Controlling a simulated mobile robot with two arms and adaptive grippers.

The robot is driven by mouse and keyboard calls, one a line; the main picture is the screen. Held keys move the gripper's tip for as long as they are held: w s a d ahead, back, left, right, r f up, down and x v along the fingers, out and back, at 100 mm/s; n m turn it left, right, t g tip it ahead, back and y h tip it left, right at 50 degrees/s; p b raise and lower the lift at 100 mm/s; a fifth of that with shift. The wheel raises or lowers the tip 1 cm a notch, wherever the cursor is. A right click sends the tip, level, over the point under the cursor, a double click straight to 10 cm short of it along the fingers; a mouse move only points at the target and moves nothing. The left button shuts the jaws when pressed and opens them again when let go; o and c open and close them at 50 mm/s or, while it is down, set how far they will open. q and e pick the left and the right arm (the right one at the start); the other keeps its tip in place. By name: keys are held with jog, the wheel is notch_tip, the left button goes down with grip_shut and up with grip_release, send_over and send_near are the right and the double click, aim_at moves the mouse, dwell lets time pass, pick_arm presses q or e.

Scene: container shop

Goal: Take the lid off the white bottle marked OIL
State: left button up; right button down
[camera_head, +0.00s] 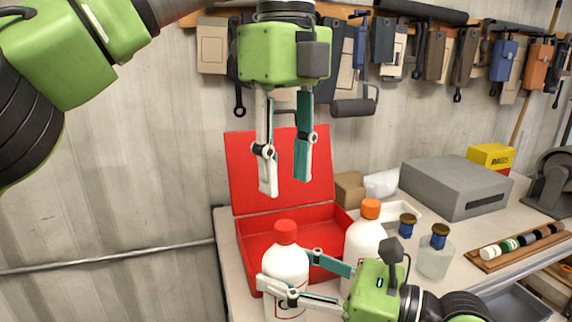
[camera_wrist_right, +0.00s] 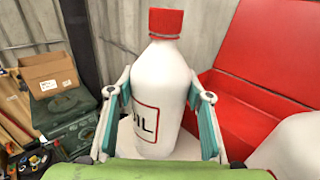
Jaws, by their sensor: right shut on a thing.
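The white OIL bottle (camera_head: 287,264) stands upright on the bench with its red lid (camera_head: 286,231) on. In the right wrist view the bottle (camera_wrist_right: 161,85) shows part of its label, and the red lid (camera_wrist_right: 165,23) is on top. My right gripper (camera_head: 287,277) is shut on the bottle's body, one finger on each side; the fingers also show in the right wrist view (camera_wrist_right: 160,110). My left gripper (camera_head: 285,186) hangs above and behind the bottle, fingers pointing down, spread apart and empty.
A white bottle with an orange lid (camera_head: 366,236) stands close on the right. An open red box (camera_head: 280,170) lies behind. Glass jars (camera_head: 435,258), a grey metal box (camera_head: 456,187) and a wooden rack (camera_head: 516,249) are further right. Tools hang on the wall. Air above the lid is free.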

aim_at(287, 225)
pick_arm(q)
jog(key=m, duration=0.9)
jog(key=shift+m, duration=0.4)
jog(key=shift+f, duration=4)
grip_shut()
